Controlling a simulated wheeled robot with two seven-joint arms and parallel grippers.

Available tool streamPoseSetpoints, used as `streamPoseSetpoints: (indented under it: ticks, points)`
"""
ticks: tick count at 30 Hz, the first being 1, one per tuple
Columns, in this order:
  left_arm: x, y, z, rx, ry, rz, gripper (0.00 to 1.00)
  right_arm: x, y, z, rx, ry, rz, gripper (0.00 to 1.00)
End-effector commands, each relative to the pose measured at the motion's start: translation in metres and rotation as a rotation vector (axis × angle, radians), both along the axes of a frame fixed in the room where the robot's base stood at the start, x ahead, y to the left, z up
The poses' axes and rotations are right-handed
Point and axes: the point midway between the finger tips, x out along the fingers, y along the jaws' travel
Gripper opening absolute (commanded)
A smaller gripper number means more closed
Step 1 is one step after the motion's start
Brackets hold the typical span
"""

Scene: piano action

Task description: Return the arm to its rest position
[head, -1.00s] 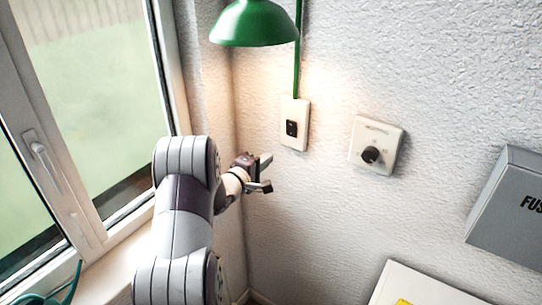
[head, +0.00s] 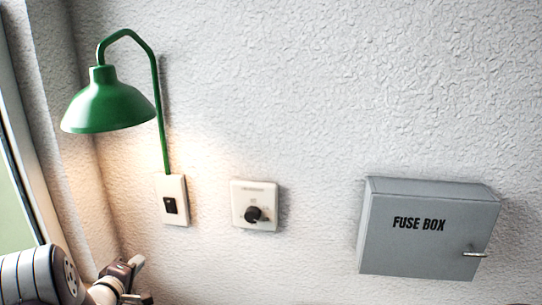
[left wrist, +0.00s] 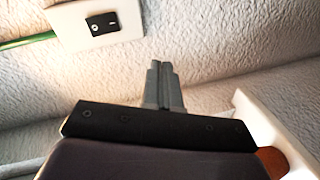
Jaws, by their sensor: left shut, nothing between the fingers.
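My left arm comes in at the bottom left of the head view. Its gripper (head: 131,280) is low in the corner by the window, below the lamp's switch plate, and partly cut off by the frame edge. In the left wrist view its two grey fingers (left wrist: 165,86) lie together, shut, with nothing between them. They point toward the textured wall and are clear of the switch plate (left wrist: 100,25). My right gripper is in neither view.
A green wall lamp (head: 109,107) rises from a plate with a black switch (head: 170,205). To its right are a dial plate (head: 255,205) with a black knob and a grey fuse box (head: 427,230), its door shut. The wall above is clear.

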Motion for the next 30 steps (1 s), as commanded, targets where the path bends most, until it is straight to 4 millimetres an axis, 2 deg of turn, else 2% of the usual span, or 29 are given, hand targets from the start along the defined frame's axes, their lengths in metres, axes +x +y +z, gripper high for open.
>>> streamPoseSetpoints:
  ticks: [1, 2, 3, 5, 6, 9, 12, 13, 15, 18, 30]
  points:
    - [-0.016, 0.010, -0.031, 0.138, 0.147, 0.035, 0.00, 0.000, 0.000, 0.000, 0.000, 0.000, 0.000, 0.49]
    - [-0.031, 0.016, -0.050, 0.247, 0.268, 0.046, 0.00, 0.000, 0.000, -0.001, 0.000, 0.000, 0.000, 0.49]
    - [-0.056, 0.013, -0.073, 0.394, 0.449, 0.015, 0.00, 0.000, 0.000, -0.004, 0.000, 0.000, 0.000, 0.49]
    - [-0.100, -0.013, -0.101, 0.583, 0.727, -0.133, 0.00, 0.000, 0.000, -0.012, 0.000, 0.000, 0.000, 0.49]
    - [-0.131, -0.040, -0.112, 0.671, 0.876, -0.277, 0.00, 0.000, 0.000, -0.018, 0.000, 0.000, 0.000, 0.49]
    - [-0.199, -0.107, -0.119, 0.774, 1.087, -0.634, 0.00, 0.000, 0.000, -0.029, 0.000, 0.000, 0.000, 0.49]
    - [-0.248, -0.163, -0.115, 0.803, 1.147, -0.889, 0.00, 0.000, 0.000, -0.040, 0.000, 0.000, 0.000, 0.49]
    - [-0.258, -0.177, -0.113, 0.807, 1.147, -0.933, 0.00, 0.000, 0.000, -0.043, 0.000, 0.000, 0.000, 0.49]
    - [-0.265, -0.203, -0.108, 0.847, 1.097, -0.981, 0.00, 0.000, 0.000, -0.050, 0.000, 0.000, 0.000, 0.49]
    - [-0.260, -0.218, -0.101, 0.907, 1.042, -1.017, 0.00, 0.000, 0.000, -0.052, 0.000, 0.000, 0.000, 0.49]
    - [-0.260, -0.219, -0.101, 0.910, 1.040, -1.020, 0.00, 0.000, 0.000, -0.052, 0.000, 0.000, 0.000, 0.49]
